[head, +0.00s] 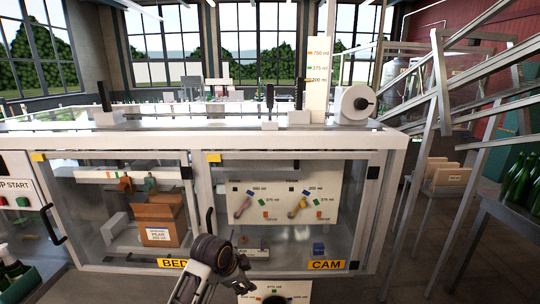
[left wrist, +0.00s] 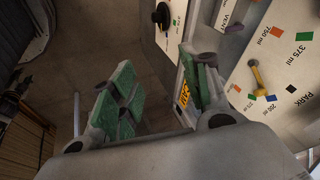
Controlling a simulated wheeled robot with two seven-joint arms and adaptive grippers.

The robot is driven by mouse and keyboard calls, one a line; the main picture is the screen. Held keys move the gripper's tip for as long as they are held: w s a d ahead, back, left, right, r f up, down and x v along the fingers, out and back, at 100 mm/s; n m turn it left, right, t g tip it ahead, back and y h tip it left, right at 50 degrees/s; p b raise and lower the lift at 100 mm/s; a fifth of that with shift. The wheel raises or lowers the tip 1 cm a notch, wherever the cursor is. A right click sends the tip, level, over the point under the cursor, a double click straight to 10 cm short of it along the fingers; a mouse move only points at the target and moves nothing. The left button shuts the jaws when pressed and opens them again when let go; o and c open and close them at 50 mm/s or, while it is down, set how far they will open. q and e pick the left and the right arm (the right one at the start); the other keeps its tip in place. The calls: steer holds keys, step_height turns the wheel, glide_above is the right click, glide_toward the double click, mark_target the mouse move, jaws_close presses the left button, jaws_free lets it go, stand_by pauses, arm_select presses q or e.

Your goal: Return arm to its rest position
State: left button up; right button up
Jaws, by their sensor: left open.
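My left gripper (head: 242,264) is low in front of the machine cabinet, near the lower edge of the CAM window in the head view. In the left wrist view the two green-padded fingers (left wrist: 160,88) stand apart with nothing between them. A yellow lever (left wrist: 258,76) on a white dial panel (left wrist: 285,50) is to the right of the fingers and apart from them. In the head view the panel (head: 272,212) with its levers shows behind the CAM window. My right gripper is in neither view.
The long cabinet (head: 200,146) spans the front, with BED (head: 172,264) and CAM (head: 326,265) labels. A cardboard box (head: 160,220) is behind the BED window. Metal rails (head: 430,110) rise at right, near green bottles (head: 520,178). Floor (head: 425,270) shows at lower right.

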arm_select(q)
steer(key=s+a+f+n+y, duration=0.1)
steer(key=s+a+f+n, duration=0.3)
steer(key=s, duration=0.4)
steer(key=s+a+f+n+g+y, duration=0.1)
steer(key=s+a+f+n, duration=0.2)
steer(key=s+a+n, duration=0.45)
steer(key=s+a+f+n+y, duration=0.1)
steer(key=s+a+f, duration=0.2)
steer(key=s, duration=0.7)
step_height(320, 180, down, 36)
steer(key=s+g+b, duration=0.2)
steer(key=s, duration=0.1)
steer(key=s+a+f+b, duration=0.1)
steer(key=s+a+f, duration=0.1)
steer(key=s+f, duration=0.8)
steer(key=s+a+f+b, duration=0.1)
steer(key=s+a+f, duration=0.1)
steer(key=s+f, duration=0.9)
steer(key=shift+s+g, duration=0.3)
steer(key=shift+g, duration=0.1)
steer(key=shift+c, duration=0.3)
stand_by(0.6)
